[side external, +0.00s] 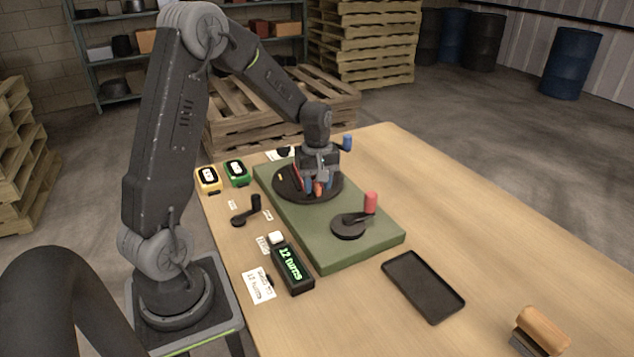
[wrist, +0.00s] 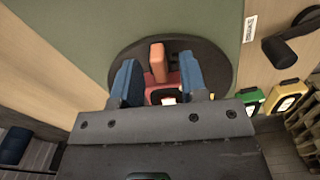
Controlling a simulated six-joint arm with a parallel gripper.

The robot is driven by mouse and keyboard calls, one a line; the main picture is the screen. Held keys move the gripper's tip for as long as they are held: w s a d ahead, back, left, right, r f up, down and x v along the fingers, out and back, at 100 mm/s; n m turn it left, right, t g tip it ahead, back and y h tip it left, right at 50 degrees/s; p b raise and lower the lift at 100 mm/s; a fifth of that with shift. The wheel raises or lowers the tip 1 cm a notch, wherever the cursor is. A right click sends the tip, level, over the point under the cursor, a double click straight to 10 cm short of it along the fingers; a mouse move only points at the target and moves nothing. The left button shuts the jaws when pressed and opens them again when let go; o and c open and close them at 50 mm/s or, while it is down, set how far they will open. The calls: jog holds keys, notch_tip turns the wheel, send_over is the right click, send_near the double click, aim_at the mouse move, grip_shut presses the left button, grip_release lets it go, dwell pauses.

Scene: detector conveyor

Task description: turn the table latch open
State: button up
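A round black turntable (side external: 292,194) lies on the green base plate (side external: 312,228); it also shows in the wrist view (wrist: 222,62). My gripper (side external: 318,186) is low over the turntable, pointing down. Its two blue fingers are apart in the wrist view (wrist: 157,75), with an orange-red upright block (wrist: 157,62) between them and visible gaps on both sides. A red part (wrist: 165,84) lies at the block's foot, partly hidden by my gripper. A black lever (side external: 245,212) sits on the table beside the plate, near small labels. I cannot tell which part is the latch.
A red-handled crank (side external: 352,224) stands on the plate's near end. A blue knob (side external: 346,143) rises behind my gripper. A "12 turns" display (side external: 290,266), yellow timer (side external: 208,178) and green timer (side external: 237,172) stand left. A black tray (side external: 423,286) and wooden-handled brush (side external: 541,328) lie right.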

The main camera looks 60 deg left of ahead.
jog(key=shift+c, duration=0.2)
grip_shut()
jog(key=shift+m, duration=0.3)
jog(key=m, duration=0.3)
jog(key=shift+m, duration=0.3)
jog(key=m, duration=0.4)
jog(key=shift+m, duration=0.3)
jog(key=m, duration=0.9)
jog(key=shift+a+r, duration=0.1)
